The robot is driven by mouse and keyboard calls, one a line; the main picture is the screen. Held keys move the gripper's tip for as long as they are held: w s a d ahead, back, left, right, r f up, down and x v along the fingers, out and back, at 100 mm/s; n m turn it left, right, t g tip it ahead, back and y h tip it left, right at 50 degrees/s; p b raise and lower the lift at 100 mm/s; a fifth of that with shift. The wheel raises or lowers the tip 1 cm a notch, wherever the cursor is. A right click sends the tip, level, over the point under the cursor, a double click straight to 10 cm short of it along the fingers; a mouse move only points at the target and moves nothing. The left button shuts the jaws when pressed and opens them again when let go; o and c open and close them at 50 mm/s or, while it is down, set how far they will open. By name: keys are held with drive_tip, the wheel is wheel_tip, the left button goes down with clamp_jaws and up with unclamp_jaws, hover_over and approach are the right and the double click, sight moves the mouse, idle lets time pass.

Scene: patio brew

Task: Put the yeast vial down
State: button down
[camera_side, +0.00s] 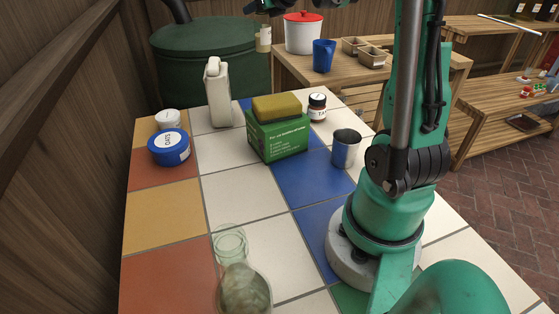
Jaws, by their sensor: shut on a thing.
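The yeast vial appears to be the small pale-yellow container with a light label (264,40) near the top of the view. It hangs roughly upright in the air, in front of the green barrel's right edge. My gripper (264,16) is at the top edge, just above the vial, and is shut on it. Only dark parts of the gripper show; the fingertips are small and partly cut off by the frame. The tiled table (235,185) lies below and nearer the camera.
On the table stand a white jug (217,95), a green box (280,138) under a yellow sponge (276,106), a brown bottle (317,108), a metal cup (345,150), a blue tub (169,149), a white-lidded jar (167,121) and glass jars (230,243). The left-middle tiles are clear.

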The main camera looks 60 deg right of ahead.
wheel_tip(320, 180, down, 17)
idle(0.4)
drive_tip(key=shift+f, duration=0.1)
drive_tip(key=shift+c, duration=2.4)
unclamp_jaws()
drive_tip(key=v, duration=1.2)
drive_tip(key=shift+a, duration=0.1)
